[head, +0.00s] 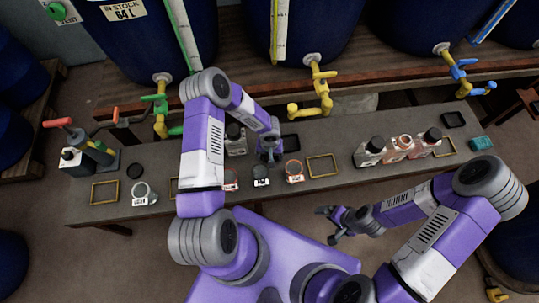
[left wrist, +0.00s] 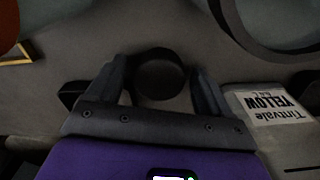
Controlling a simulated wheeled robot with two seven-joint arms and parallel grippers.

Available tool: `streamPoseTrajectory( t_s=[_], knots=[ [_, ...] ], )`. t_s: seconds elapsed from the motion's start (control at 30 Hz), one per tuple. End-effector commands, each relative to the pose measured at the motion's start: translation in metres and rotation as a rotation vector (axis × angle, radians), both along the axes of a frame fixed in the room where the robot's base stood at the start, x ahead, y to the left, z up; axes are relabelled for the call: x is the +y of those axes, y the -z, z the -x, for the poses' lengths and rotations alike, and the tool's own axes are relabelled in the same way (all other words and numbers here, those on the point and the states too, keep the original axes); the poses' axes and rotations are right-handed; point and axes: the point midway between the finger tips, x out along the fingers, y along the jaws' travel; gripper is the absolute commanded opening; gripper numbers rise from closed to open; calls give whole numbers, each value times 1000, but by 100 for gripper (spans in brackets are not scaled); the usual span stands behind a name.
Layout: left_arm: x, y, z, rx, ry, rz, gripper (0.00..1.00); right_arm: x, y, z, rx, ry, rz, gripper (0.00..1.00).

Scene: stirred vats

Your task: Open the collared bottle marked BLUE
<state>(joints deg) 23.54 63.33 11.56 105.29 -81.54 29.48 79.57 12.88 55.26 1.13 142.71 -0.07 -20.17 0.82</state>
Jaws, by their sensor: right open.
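My left gripper (head: 268,155) is over the middle of the bench, pointing down. In the left wrist view, its two fingers (left wrist: 160,80) stand on either side of a dark round cap-like thing (left wrist: 158,72); I cannot tell whether they touch it. Beside it is a bottle labelled Tintvale YELLOW (left wrist: 265,105). A black-capped bottle (head: 236,140) stands just left of the gripper in the head view. Three more bottles (head: 370,150) stand in a row at the right; their labels are too small to read. I cannot make out the word BLUE. My right gripper (head: 330,225) is open and empty in front of the bench.
Several small labelled jars (head: 294,170) line the bench's front. Blue vats with yellow taps (head: 310,95) stand behind. A red-handled device (head: 88,150) is at the left end.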

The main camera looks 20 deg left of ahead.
Motion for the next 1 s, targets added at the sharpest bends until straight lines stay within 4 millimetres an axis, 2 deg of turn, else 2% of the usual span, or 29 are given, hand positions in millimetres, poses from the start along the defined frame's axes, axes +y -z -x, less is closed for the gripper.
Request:
streamPoseTrajectory(
  t_s=[0.27, 0.4, 0.8, 1.0],
  knots=[
    [0, -1, 0, 0, 0, 0, 82, 0, -1, 0, 0, 0, 0, 100],
    [0, -6, 0, 0, -1, 0, 82, 0, -7, 0, 0, 0, 0, 100],
    [1, -92, -1, -5, 1, -2, 82, 0, -35, 0, 0, 0, 0, 100],
    [1, -117, -1, -3, 0, -1, 82, 0, -43, 0, 0, 0, 0, 100]
  ],
)
